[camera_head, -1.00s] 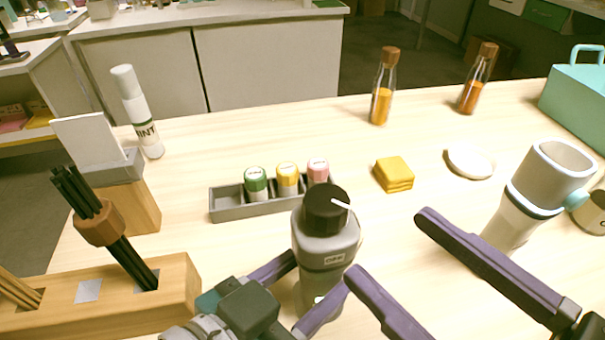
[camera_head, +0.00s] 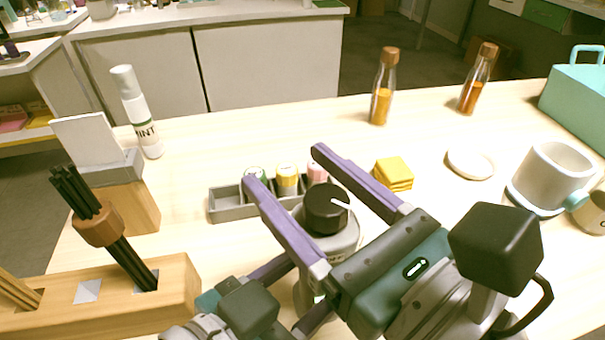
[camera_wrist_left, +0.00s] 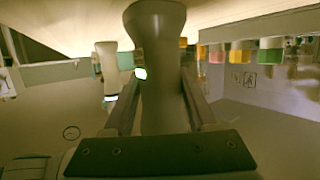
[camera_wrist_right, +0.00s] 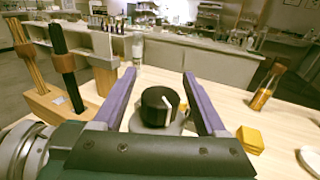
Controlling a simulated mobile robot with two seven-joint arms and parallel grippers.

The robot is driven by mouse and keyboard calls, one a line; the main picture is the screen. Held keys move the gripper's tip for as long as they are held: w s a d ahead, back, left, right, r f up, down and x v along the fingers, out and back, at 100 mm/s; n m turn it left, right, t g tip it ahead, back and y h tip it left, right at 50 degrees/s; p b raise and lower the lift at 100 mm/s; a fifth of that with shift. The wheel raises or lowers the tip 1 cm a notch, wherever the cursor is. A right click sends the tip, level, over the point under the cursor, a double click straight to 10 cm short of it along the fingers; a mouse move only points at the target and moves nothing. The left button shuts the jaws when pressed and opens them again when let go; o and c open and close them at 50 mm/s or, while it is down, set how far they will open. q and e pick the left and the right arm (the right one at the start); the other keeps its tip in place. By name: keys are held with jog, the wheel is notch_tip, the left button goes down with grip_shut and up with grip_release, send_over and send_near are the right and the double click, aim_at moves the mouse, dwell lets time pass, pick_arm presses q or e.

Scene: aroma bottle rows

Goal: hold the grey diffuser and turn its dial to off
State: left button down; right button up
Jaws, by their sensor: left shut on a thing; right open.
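The grey diffuser (camera_head: 345,240) stands upright on the table, with a black dial (camera_head: 326,208) on top. The dial's white pointer line points to the right in the head view. My left gripper (camera_head: 300,292) is shut on the diffuser's lower body, which shows between its fingers in the left wrist view (camera_wrist_left: 157,60). My right gripper (camera_head: 286,168) is open, its fingers on either side of the dial. In the right wrist view the dial (camera_wrist_right: 159,106) lies between the fingers with gaps at both sides. The diffuser's front is hidden by my right gripper.
A grey tray (camera_head: 228,205) with several small capped bottles stands just behind the diffuser. Yellow pads (camera_head: 394,173), a white dish (camera_head: 471,164) and a white mug (camera_head: 550,178) are to the right. A wooden holder (camera_head: 115,295) with dark sticks is at left.

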grip_shut()
dwell(0.6)
